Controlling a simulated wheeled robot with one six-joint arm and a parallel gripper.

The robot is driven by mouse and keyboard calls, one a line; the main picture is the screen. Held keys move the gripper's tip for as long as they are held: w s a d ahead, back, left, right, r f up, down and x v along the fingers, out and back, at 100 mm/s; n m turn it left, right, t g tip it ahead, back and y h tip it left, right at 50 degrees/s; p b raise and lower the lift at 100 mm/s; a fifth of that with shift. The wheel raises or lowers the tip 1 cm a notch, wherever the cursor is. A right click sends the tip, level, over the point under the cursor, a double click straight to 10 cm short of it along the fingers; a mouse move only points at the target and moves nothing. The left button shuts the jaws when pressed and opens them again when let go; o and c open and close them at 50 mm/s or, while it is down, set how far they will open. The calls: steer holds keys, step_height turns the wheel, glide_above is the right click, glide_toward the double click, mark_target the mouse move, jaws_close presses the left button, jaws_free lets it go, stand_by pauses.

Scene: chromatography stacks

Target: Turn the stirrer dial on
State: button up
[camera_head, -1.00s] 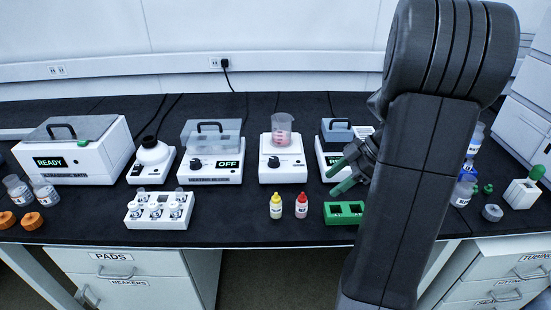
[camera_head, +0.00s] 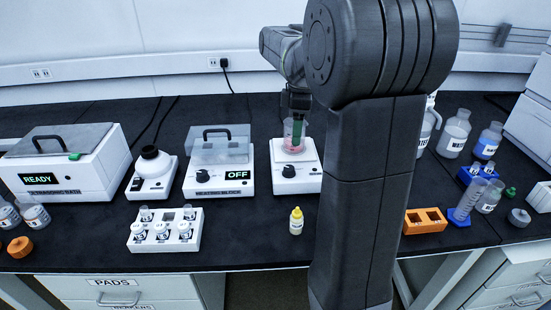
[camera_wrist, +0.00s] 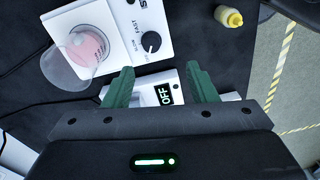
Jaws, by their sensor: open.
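The stirrer (camera_head: 296,182) is a white box with a beaker of pink liquid (camera_head: 294,142) on its plate. Its black dial (camera_head: 289,171) is on the front and shows closely in the wrist view (camera_wrist: 151,41), beside SLOW and FAST marks. A white pointer line is visible on the dial. My gripper (camera_head: 297,130) points down over the stirrer, overlapping the beaker in the head view. In the wrist view its green fingers (camera_wrist: 160,69) are apart and empty, with the dial just beyond the fingertips in the picture. Contact with the beaker cannot be told.
The heating block (camera_head: 220,178), reading OFF, stands left of the stirrer; its display (camera_wrist: 165,94) shows between my fingers. A yellow-capped bottle (camera_head: 296,222) stands in front. A white vial rack (camera_head: 166,246) is front left.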

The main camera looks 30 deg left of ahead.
mark_target(289, 168)
steer(key=shift+t, duration=0.4)
steer(key=f+b, duration=0.1)
steer(key=f, duration=0.3)
steer(key=a+f+b, duration=0.1)
steer(key=f, duration=0.3)
steer(key=a+f+b, duration=0.1)
steer(key=f, duration=0.3)
steer(key=shift+w+f, duration=0.1)
steer(key=shift+f, duration=0.05)
steer(key=c, duration=1)
